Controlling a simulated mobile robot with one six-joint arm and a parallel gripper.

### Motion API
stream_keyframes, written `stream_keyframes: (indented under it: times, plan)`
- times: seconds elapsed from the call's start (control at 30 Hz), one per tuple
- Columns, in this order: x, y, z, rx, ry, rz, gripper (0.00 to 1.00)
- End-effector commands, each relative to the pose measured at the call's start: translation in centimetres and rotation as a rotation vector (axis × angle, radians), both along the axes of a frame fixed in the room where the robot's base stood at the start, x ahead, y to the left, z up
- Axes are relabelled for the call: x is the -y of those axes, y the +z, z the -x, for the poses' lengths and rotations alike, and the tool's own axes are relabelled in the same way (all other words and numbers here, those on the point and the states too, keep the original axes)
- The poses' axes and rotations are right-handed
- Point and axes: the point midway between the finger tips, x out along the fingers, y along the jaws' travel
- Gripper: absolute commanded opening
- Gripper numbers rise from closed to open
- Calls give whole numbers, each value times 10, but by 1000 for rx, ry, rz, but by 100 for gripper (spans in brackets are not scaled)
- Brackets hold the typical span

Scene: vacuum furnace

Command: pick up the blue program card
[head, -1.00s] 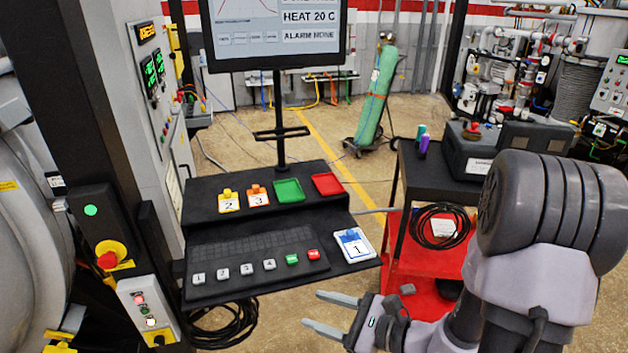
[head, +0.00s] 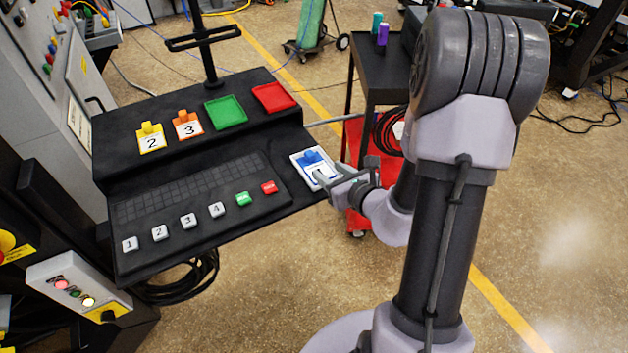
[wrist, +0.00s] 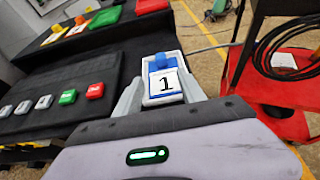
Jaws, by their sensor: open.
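The blue program card (head: 312,160) has a blue clip-like top and a white face marked 1. It lies in a white holder (head: 331,187) at the right end of the black console's lower shelf. My gripper (head: 332,186) is over the near part of the card in the head view and hides some of it. In the wrist view, the card (wrist: 164,84) sits ahead of the palm, between the two fingers of my gripper (wrist: 162,98). The fingers are open on either side of it. I cannot tell whether they touch it.
A yellow card 2 (head: 151,141) and orange card 3 (head: 187,128) stand on the upper shelf, beside a green tray (head: 225,110) and red tray (head: 273,97). Numbered keys (head: 188,221) lie left of my gripper. A black-topped cart (head: 378,78) stands behind it.

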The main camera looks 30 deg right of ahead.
Motion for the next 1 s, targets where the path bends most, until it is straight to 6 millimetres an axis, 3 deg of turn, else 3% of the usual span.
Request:
stream_keyframes:
  times: [0.03,0.27,0.43,0.53,0.73,1.0]
  plan:
    - [-2,-11,-13,4,7,3,47]
    - [-1,-15,-41,1,3,0,47]
    - [0,-26,-74,0,5,0,47]
    - [1,-29,-84,0,3,-1,47]
    - [1,-28,-85,0,3,-1,47]
    - [1,-28,-85,0,3,-1,0]
